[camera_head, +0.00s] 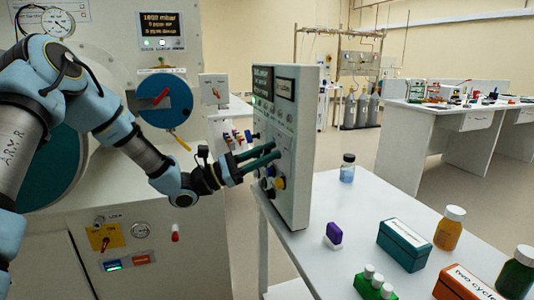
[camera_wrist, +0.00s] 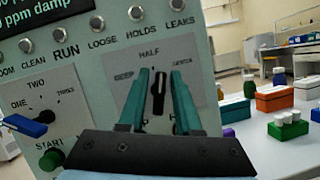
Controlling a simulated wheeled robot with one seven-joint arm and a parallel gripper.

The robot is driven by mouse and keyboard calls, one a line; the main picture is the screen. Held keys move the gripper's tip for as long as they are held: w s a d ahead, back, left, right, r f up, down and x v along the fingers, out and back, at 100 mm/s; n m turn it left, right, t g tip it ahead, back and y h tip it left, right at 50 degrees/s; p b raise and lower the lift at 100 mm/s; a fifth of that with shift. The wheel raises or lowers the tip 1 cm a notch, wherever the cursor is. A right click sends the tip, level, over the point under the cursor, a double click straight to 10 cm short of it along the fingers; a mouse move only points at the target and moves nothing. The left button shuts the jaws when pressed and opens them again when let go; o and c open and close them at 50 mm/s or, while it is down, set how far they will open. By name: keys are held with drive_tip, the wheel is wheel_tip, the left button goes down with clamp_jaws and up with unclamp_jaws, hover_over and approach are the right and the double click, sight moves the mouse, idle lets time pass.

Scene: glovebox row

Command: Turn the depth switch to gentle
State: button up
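The depth switch (camera_wrist: 158,92) is a black bar knob on a grey plate of the upright control panel (camera_head: 300,150). Its white-marked end points up, roughly at HALF. DEEP is lettered to its left, and a partly blocked label, seemingly GENTLE, to its right. My gripper (camera_wrist: 161,72) is open, with one teal finger on each side of the knob in the wrist view. I cannot tell whether the fingers touch it. In the head view my gripper (camera_head: 277,152) reaches the panel face from the left, and its fingers hide the switch there.
Left of the switch are a blue selector (camera_wrist: 26,128) marked ONE, TWO and a third setting, and a green START button (camera_wrist: 50,160).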

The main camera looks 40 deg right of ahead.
clamp_jaws()
drive_tip(key=shift+m, duration=0.4)
drive_tip(key=m+g+y+b, duration=0.1)
drive_tip(key=m+b, duration=0.2)
drive_tip(key=shift+a+f, duration=0.1)
drive_tip(key=shift+f, duration=0.1)
drive_tip(key=shift+s+m+g+y+b, duration=0.15)
drive_tip(key=shift+m+g+y+b, duration=0.4)
drive_tip(key=shift+m, duration=0.95)
drive_tip(key=shift+s+m+g+y+b, duration=0.15)
drive_tip(key=shift+m+y+b, duration=0.7)
drive_tip(key=shift+m, duration=0.65)
drive_tip(key=shift+o, duration=1.3)
unclamp_jaws()
drive_tip(key=shift+w+a, duration=0.1)
drive_tip(key=b+v, duration=0.2)
drive_tip(key=v, duration=0.8)
drive_tip(key=shift+w+a+b, duration=0.2)
drive_tip(key=shift+a+b, duration=0.05)
drive_tip(key=shift+b, duration=0.05)
